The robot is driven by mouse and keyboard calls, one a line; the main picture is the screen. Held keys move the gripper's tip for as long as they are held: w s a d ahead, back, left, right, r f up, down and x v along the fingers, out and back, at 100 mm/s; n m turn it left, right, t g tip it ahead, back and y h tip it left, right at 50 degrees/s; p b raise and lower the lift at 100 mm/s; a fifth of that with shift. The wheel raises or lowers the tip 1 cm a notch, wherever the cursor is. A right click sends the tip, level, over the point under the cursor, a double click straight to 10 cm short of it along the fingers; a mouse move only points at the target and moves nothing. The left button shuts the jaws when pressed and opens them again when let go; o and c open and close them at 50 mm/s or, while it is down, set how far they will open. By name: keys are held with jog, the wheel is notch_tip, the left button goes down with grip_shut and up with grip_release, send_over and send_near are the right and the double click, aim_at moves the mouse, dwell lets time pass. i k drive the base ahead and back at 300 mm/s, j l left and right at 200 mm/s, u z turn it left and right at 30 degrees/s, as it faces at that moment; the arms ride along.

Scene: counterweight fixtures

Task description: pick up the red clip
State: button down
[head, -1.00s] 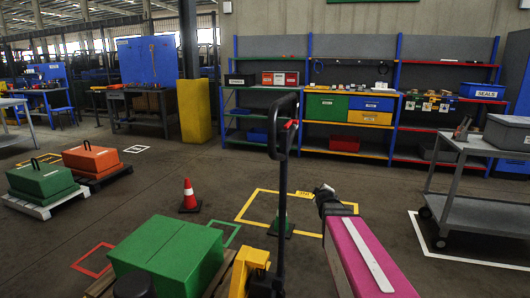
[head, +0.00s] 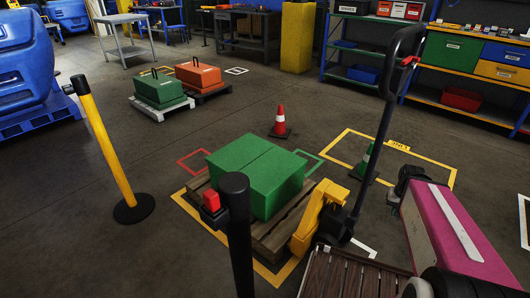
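A small red block-like piece, which looks like the red clip (head: 211,202), sits at the left side of the top of a black post (head: 237,215) in the lower middle of the head view. It appears to touch the post; how it is held there is not clear. My magenta arm enters from the lower right. Its dark far end, which I take for my gripper (head: 408,179), is well to the right of the clip and apart from it. The fingers are too dark and small to make out. Nothing is visibly held.
A green box (head: 257,178) stands on a wooden pallet (head: 262,232) behind the post, beside a yellow and black pallet truck (head: 322,215). A yellow post (head: 103,145) stands left. An orange cone (head: 280,122) stands farther back. Open floor lies at the left and centre.

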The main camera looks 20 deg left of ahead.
aim_at(213, 208)
jog(key=l+u, duration=0.1)
jog(key=l, duration=0.35)
jog(key=k+l, duration=0.1)
jog(key=l, duration=0.3)
jog(key=u, duration=2.8)
jog(key=k+l+u, duration=0.1)
jog(key=k+l, duration=0.15)
jog(key=l, duration=0.2)
jog(key=j, duration=0.25)
